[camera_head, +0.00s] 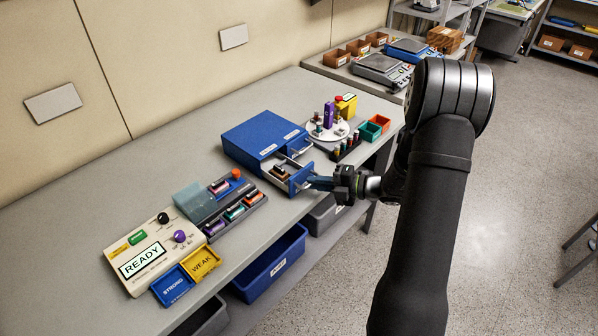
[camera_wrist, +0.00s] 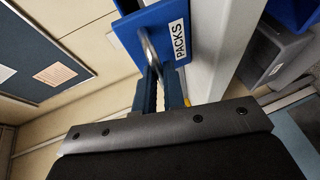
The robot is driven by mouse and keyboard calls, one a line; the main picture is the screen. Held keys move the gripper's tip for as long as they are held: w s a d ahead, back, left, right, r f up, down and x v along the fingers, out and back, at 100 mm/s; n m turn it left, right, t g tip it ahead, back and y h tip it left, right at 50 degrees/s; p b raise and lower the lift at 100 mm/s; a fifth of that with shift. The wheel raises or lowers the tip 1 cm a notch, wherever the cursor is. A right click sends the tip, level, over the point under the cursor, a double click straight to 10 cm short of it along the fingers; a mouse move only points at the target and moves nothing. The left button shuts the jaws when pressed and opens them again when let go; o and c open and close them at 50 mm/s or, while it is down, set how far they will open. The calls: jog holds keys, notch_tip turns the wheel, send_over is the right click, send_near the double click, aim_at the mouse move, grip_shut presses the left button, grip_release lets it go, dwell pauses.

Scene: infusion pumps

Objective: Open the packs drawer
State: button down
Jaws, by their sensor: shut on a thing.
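The blue drawer cabinet (camera_head: 260,136) stands on the bench in the head view. Its left drawer (camera_head: 298,180) is pulled partway out, and several small packs (camera_head: 279,172) show inside it. The wrist view shows the drawer's blue front (camera_wrist: 152,22) with a white label reading PACKS (camera_wrist: 178,39) and a metal bow handle (camera_wrist: 149,48). My gripper (camera_head: 312,182) is at the front of this drawer. In the wrist view its blue fingers (camera_wrist: 160,82) are shut on the handle.
The cabinet's other drawer handle (camera_head: 300,152) is beside the open drawer. A round white carousel (camera_head: 328,131) with bottles stands right of the cabinet. A dark tray of coloured packs (camera_head: 235,215) and a READY tester (camera_head: 147,250) stand left. A blue bin (camera_head: 270,265) is below the bench edge.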

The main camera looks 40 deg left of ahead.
jog(key=d, duration=0.3)
jog(key=shift+d, duration=0.25)
jog(key=c, duration=1.5)
grip_release()
jog(key=v, duration=1.7)
jog(key=shift+w+d, duration=0.15)
jog(key=shift+d, duration=0.05)
